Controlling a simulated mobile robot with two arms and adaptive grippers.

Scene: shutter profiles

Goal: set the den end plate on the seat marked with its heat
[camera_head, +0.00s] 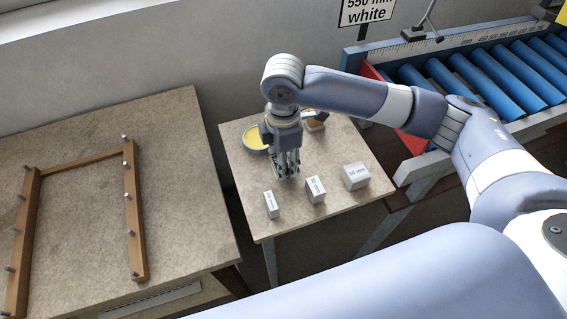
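My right gripper (287,172) points down over the small table, behind the row of grey blocks. Its fingers look close together, but I cannot tell whether they are open or shut, or whether anything is between them. My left gripper is not in view. I cannot make out a den end plate or a seat with a heat mark. Three grey labelled blocks stand on the small table: a small one (271,205), a middle one (315,190) and a larger one (355,177), whose label seems to read 60 mm.
A yellow round dish (254,138) and a brown item (316,122) are partly hidden behind the gripper. A wooden frame with pegs (134,222) lies on the left table (190,215). A blue roller conveyor (480,80) stands right, near a "550 mm white" sign (367,13).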

